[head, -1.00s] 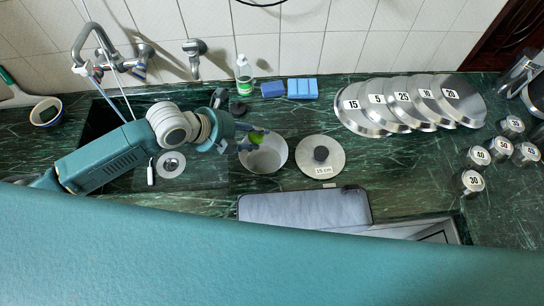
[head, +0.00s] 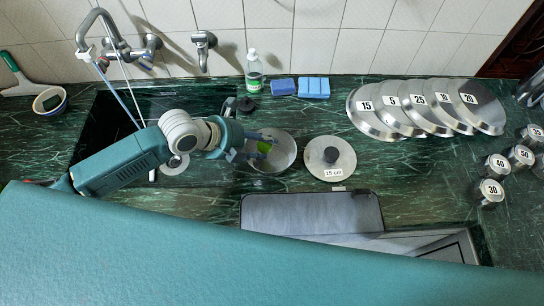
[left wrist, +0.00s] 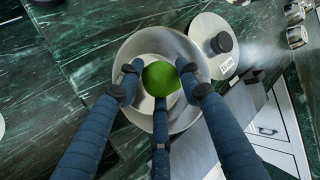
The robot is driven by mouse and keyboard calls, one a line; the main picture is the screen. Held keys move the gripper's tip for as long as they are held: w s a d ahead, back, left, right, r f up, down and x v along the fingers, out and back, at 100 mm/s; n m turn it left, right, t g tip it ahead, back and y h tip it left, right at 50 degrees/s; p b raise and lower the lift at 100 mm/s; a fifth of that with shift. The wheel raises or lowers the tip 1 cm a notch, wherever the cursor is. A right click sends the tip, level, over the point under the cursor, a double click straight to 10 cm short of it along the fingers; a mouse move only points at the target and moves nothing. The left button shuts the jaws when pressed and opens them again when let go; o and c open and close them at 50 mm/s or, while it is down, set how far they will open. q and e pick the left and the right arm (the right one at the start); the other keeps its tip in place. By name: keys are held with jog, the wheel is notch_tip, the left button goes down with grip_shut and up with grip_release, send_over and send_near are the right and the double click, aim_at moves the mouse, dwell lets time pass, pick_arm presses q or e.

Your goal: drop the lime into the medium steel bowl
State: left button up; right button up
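The green lime (head: 264,146) is held between the fingers of my left gripper (head: 262,143), over the inside of a steel bowl (head: 284,158). In the left wrist view, the lime (left wrist: 161,78) sits between three dark blue fingers (left wrist: 160,80), whose tips press close around it. The bowl's rim (left wrist: 150,38) shows behind the lime, so the lime appears above the bowl's opening; its exact height is hard to tell. My right gripper is not in view.
A steel lid marked 15 cm (head: 347,158) lies right of the bowl. Numbered lids (head: 372,122) and metal weights (head: 490,193) are farther right.

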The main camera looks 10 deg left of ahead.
pick_arm(q)
jog(key=o, duration=0.4)
jog(key=v, duration=1.2)
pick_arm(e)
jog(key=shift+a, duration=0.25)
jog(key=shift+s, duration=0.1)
